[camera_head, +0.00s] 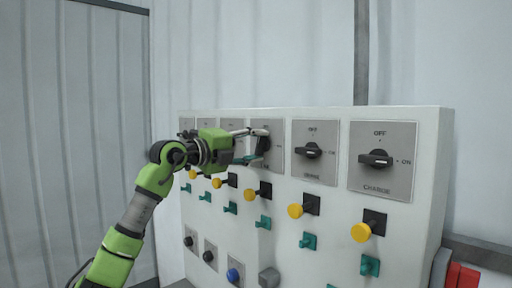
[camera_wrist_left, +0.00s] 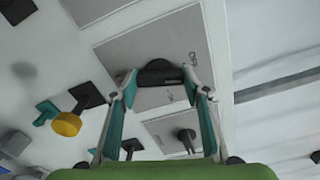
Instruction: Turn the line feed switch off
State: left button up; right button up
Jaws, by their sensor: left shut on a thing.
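A grey switch plate (camera_head: 275,158) is set in the white panel, third from the right in its top row. Its label is mostly covered; I can read only part of the lower word. My left gripper (camera_head: 262,146) reaches it from the left and is shut on its black knob. In the left wrist view the black knob (camera_wrist_left: 160,72) sits between the two teal-padded fingertips (camera_wrist_left: 166,92), with small print beside it. I cannot tell clearly which way the knob points. My right gripper is not in view.
To the right are a switch plate with a black knob (camera_head: 309,151) and the CHARGE switch (camera_head: 377,158), both knobs lying sideways towards ON. A red object (camera_head: 462,276) stands at the lower right.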

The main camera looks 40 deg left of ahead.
pick_arm(q)
jog(key=shift+n, duration=1.6)
jog(key=o, duration=1.1)
jog(key=shift+s, duration=0.15)
jog(key=shift+s+a, duration=0.2)
jog(key=shift+s, duration=1.75)
jog(key=shift+s+a, duration=0.2)
jog(key=shift+s, duration=1.75)
jog(key=shift+s+a, duration=0.2)
jog(key=shift+s, duration=1.75)
